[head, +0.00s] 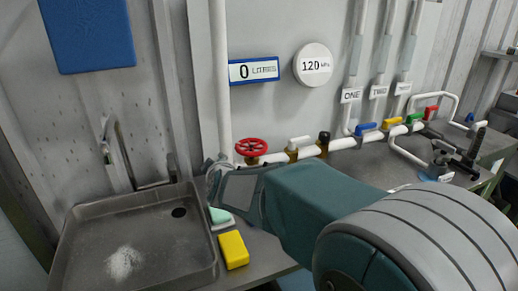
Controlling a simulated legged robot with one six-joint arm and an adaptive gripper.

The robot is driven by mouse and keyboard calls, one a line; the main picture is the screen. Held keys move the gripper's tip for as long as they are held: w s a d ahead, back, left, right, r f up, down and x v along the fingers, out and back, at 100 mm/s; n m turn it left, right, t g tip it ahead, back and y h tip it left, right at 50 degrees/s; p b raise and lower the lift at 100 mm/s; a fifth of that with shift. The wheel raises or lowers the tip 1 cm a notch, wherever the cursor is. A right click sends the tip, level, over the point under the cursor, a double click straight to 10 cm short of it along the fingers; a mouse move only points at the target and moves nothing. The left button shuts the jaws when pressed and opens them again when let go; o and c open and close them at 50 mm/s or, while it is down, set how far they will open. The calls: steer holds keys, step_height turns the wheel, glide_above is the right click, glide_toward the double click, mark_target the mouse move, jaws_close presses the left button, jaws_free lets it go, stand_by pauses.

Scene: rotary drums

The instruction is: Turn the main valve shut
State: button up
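A red handwheel valve (251,146) stands on the white pipe at the back of the bench, right of the sink; I take it to be the main valve. My arm reaches in from the lower right, and my gripper (214,172) is at its end, left of and a little below the red wheel. It appears apart from the wheel. The fingers are small and partly hidden by my wrist, so I cannot tell whether they are open or shut.
A metal sink (75,245) with a curved tap (120,150) lies left. A yellow sponge (233,250) and a green item (220,215) lie beside it. Blue (365,128), green (414,118) and red (431,113) handles line the pipe rightward.

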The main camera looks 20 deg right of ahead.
steer(key=s+d+f+m+g+y, duration=0.1)
steer(key=s+d+m+g, duration=0.15)
steer(key=s, duration=0.75)
steer(key=s+d+m+g, duration=0.1)
steer(key=s+m+g, duration=0.2)
steer(key=s, duration=0.8)
steer(key=w+d+n+t+h, duration=0.1)
steer(key=w+d+n+h, duration=0.1)
steer(key=w+d, duration=0.35)
steer(key=n+t+y, duration=0.2)
steer(key=n+t, duration=0.4)
steer(key=n, duration=0.4)
glide_toward(260, 147)
steer(key=s+r, duration=0.1)
steer(key=s, duration=0.1)
step_height(260, 147, down, 4)
steer(key=w+d+n+t+y, duration=0.2)
steer(key=w+d+n+y, duration=0.1)
steer(key=n, duration=0.2)
steer(key=w, duration=0.3)
steer(key=w+a, duration=0.1)
steer(key=w, duration=0.3)
steer(key=w+a, duration=0.1)
steer(key=w, duration=0.2)
steer(key=shift+w, duration=0.25)
